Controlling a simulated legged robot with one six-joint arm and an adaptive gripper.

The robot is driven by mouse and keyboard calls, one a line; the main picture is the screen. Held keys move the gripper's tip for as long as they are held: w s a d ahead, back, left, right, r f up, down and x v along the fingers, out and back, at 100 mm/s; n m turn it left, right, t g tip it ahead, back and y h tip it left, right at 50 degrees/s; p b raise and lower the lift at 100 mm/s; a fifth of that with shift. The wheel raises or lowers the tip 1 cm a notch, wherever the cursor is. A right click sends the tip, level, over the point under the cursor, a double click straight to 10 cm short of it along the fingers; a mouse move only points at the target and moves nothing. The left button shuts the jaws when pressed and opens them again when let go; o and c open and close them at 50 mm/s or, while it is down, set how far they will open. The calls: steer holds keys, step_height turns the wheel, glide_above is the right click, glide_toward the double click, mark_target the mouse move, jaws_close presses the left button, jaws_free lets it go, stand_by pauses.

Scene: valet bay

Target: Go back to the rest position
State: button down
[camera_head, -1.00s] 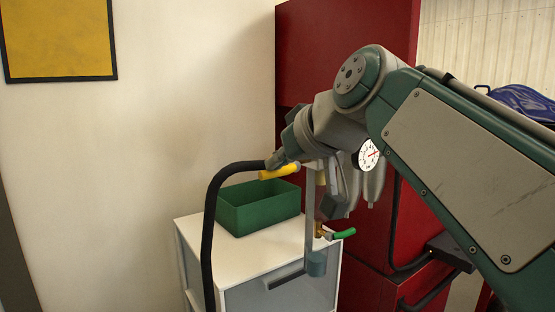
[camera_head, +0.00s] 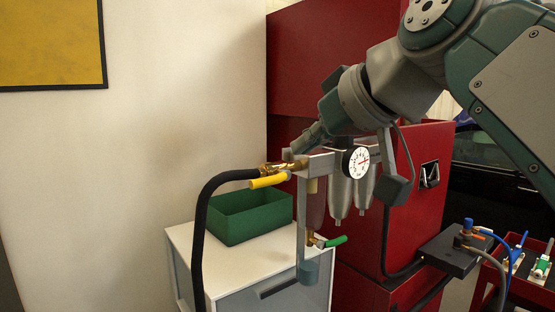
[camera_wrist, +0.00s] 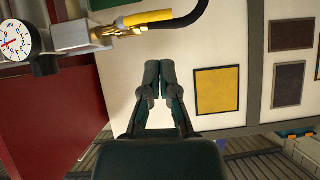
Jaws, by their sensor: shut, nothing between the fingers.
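My gripper (camera_head: 303,143) is in the middle of the head view, just above the yellow-handled valve, partly behind the metal filter unit. In the wrist view my gripper (camera_wrist: 154,72) shows its two dark fingers together, with nothing between them. The yellow valve handle (camera_head: 268,181) points left from the brass fitting where the black hose joins. The yellow handle (camera_wrist: 148,18) shows beyond the fingertips in the wrist view, with a gap between them. My arm comes in from the upper right.
The filter unit carries a round gauge (camera_head: 356,160) and a green-handled valve (camera_head: 334,241). A black hose (camera_head: 197,235) hangs at its left. A green bin (camera_head: 249,229) stands on a white cabinet (camera_head: 205,262). A red cabinet (camera_head: 310,60) is behind; a red cart (camera_head: 530,289) is at the right.

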steer(key=shift+v, duration=1.1)
steer(key=shift+f, duration=0.1)
steer(key=s+d+f+m+g+h, duration=0.1)
steer(key=s+d+f+m+h, duration=0.1)
steer(key=f, duration=1)
steer(key=s+d+f+m+g+h, duration=0.1)
steer(key=s+d+f, duration=0.3)
steer(key=f, duration=0.9)
steer(key=s+d+f+m+g+h, duration=0.1)
steer(key=s+d+f+m+h, duration=0.2)
steer(key=f, duration=1)
steer(key=shift+s+f+h, duration=0.15)
steer(key=shift+s+h, duration=0.25)
steer(key=shift+s, duration=0.05)
steer(key=shift+d, duration=0.15)
